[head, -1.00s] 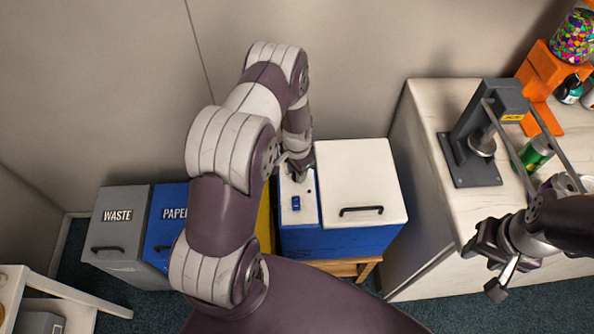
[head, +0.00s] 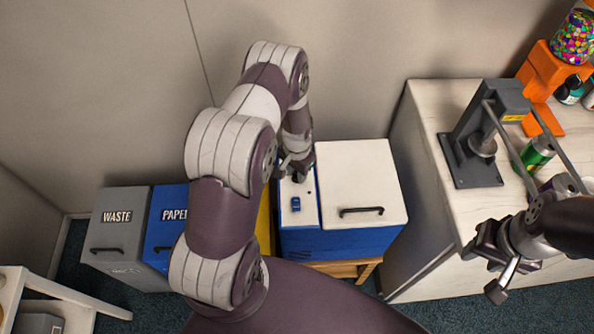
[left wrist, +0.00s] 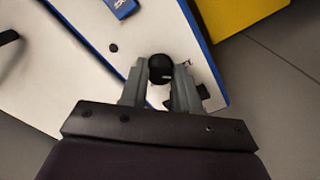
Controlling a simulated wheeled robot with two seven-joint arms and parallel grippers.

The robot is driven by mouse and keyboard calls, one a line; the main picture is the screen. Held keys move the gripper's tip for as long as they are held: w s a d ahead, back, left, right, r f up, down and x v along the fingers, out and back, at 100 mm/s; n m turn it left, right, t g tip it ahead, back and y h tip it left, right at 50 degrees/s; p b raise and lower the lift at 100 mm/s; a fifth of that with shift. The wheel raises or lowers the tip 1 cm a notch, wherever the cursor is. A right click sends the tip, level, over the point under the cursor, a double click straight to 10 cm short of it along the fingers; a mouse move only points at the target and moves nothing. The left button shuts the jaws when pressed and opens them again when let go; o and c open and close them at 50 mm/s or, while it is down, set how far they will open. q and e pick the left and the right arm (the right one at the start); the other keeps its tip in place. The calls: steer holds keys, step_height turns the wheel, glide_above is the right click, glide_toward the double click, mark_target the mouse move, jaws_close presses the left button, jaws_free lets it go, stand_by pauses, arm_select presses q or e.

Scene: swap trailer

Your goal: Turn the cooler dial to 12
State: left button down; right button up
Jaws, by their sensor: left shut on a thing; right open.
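The blue and white cooler (head: 335,243) stands beyond my arm, left of the counter. Its dial (left wrist: 161,69) is a black round knob on the white top panel, with a small light mark near its lower edge in the left wrist view. My left gripper (left wrist: 163,80) is shut on the dial, one finger on each side. In the head view my left gripper (head: 297,170) is at the back of the cooler's narrow panel, and the dial is hidden there. My right gripper (head: 484,264) is open and empty in front of the counter. I cannot read any numbers around the dial.
A blue display (head: 296,204) sits on the panel; its digits are too small to read. The cooler lid has a black handle (head: 361,211). Grey waste (head: 117,232) and blue paper bins stand left. The counter (head: 432,130) at right holds a can crusher (head: 490,130) and green can.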

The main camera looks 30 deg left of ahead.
arm_select(q)
steer(key=c, duration=0.8)
jaws_free()
steer(key=shift+r, duration=0.15)
step_height(320, 180, up, 12)
steer(key=shift+r+b, duration=0.25)
steer(key=shift+b, duration=0.1)
